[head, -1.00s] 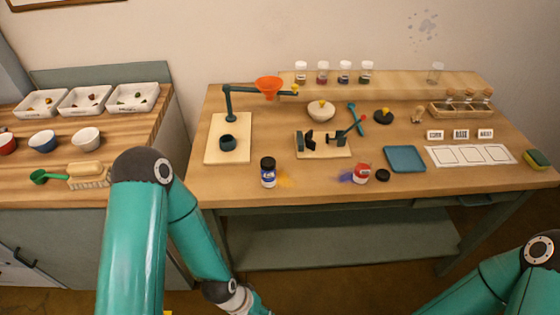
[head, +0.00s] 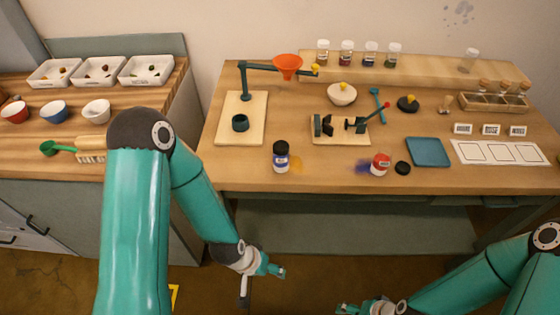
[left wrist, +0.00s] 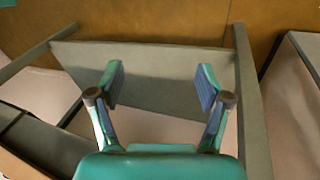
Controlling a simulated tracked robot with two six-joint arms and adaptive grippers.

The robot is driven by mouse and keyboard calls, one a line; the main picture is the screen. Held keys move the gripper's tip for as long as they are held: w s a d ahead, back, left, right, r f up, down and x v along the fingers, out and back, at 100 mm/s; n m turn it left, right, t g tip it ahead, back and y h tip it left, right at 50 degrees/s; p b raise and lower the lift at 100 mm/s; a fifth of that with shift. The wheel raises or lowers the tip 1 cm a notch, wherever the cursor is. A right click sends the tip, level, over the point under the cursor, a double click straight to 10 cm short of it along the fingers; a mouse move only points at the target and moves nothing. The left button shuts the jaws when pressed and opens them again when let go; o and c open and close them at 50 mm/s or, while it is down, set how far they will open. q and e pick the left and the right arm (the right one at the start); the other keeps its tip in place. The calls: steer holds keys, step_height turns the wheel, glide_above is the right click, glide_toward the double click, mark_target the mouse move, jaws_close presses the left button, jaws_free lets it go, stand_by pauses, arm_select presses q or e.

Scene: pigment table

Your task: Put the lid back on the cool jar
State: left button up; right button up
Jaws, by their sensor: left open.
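A jar with a blue label and dark cap (head: 281,157) stands upright near the table's front edge, with orange-yellow powder beside it. A jar with red on it (head: 380,164) stands to its right, with blue-violet powder on its left. A loose black lid (head: 402,168) lies on the table just right of the red jar, apart from it. I cannot read which jar is the cool one. My left gripper (head: 272,270) is open and empty, in front of and below the table edge; its spread fingers (left wrist: 160,87) show in the left wrist view. My right gripper (head: 352,309) is at the bottom edge, small and partly cut off.
A clamp-like device on a board (head: 341,128) stands behind the jars. A stand with an orange funnel (head: 287,65) is at the back left. The front strip of table is mostly clear.

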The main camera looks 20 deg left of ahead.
arm_select(q)
steer(key=w+a+r+m+t+y+b, duration=0.1)
steer(key=w+a+r+m+t+b, duration=0.15)
steer(key=w+r+t+b, duration=0.65)
step_height(320, 180, up, 17)
steer(key=s+a+t+b, duration=0.2)
steer(key=t+b, duration=0.1)
steer(key=b, duration=0.3)
steer(key=shift+a+y+b, duration=0.15)
steer(key=shift+y+b, duration=0.15)
steer(key=shift+y, duration=0.1)
steer(key=shift+f+m, duration=0.1)
steer(key=shift+m, duration=0.15)
